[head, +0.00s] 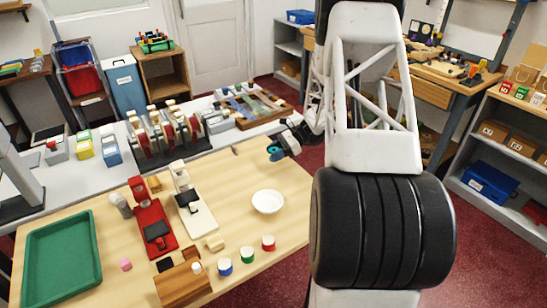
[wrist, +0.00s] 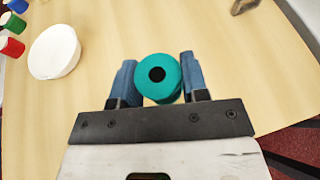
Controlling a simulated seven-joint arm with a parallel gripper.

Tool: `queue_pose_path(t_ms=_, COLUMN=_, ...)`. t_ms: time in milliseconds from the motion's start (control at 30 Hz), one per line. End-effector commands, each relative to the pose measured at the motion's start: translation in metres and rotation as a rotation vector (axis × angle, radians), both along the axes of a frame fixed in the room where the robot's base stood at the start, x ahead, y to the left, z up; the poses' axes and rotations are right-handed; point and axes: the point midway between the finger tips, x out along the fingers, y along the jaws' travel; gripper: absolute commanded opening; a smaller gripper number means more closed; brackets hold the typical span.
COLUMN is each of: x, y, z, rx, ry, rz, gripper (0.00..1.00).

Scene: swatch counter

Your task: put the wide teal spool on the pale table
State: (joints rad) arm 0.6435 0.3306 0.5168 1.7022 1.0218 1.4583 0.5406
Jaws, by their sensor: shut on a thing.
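The wide teal spool (wrist: 171,88) is between the two blue fingers of my gripper (wrist: 158,70) in the wrist view, with its round end and dark centre hole facing the camera. My gripper is shut on it. In the head view my gripper (head: 279,152) is over the far right part of the pale table (head: 240,172), and a bit of the teal spool (head: 273,153) shows at its tips. The pale table (wrist: 110,50) fills most of the wrist view. I cannot tell whether the spool touches the tabletop or hangs above it.
A red device (head: 152,225), a white device (head: 192,205) and a green tray (head: 62,262) occupy the left. Tabletop around my gripper is clear.

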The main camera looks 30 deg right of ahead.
Motion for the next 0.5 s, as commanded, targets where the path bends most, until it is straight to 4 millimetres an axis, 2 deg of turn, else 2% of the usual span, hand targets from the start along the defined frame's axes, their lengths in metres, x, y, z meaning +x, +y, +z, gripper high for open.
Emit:
queue_pose_path(t_ms=200, x=0.0114, y=-0.0054, z=-0.0014, rx=0.000, ry=0.000, rz=0.000, gripper=0.19)
queue_pose_path(t_ms=500, x=0.0117, y=-0.0056, z=-0.0013, rx=0.000, ry=0.000, rz=0.000, gripper=0.19)
